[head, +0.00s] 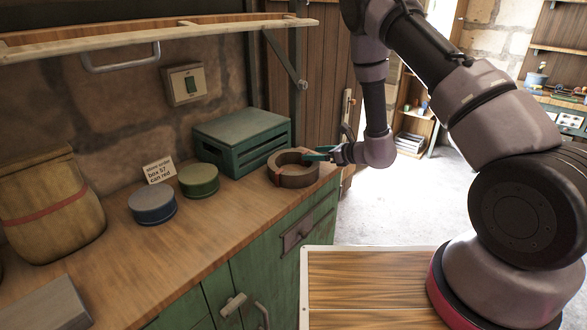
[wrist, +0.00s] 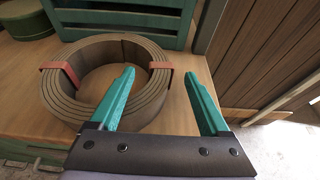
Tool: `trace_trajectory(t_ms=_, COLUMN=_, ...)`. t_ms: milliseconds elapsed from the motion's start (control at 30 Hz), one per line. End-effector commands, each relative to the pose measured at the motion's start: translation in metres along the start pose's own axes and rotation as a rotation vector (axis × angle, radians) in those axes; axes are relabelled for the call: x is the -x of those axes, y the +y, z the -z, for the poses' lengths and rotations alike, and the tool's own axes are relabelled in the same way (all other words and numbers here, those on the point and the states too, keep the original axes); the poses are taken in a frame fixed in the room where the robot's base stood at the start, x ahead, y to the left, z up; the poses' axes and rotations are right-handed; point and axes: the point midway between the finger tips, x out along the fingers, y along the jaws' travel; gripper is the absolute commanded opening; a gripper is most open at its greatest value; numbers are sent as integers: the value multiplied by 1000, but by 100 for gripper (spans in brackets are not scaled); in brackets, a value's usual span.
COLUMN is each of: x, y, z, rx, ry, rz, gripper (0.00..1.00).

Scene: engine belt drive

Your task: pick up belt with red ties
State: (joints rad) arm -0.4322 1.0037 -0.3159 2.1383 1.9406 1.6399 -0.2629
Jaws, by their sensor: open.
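The belt (head: 293,177) is a brown coil of several layers lying flat near the right end of the wooden counter. In the wrist view the coiled belt (wrist: 70,95) shows two red ties, one on its left (wrist: 58,72) and one on its right (wrist: 160,66). My gripper (head: 312,156) is at the belt's right side in the head view. In the wrist view my gripper (wrist: 158,88) is open with teal fingers. The left finger overlaps the coil's opening and right wall in the picture, and the right finger is outside the coil. Nothing is between the fingers except the belt's right edge beyond them.
A green slatted crate (head: 240,140) stands just behind the belt. A green tin (head: 198,180), a blue tin (head: 152,204), a note card (head: 159,170) and a sack-like container (head: 50,205) stand further left. The counter (head: 215,235) ends just right of the belt.

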Motion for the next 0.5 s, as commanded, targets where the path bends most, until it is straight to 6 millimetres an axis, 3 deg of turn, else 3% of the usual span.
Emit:
trace_trajectory(t_ms=200, x=-25, y=0, z=0, rx=1, ry=0, rz=-1, gripper=80)
trace_trajectory(t_ms=433, x=-26, y=-1, z=-1, rx=1, ry=0, rz=0, gripper=80)
trace_trajectory(t_ms=467, x=-26, y=0, z=-1, rx=1, ry=0, rz=0, gripper=76)
trace_trajectory(t_ms=500, x=-26, y=0, z=-1, rx=1, ry=0, rz=0, gripper=61)
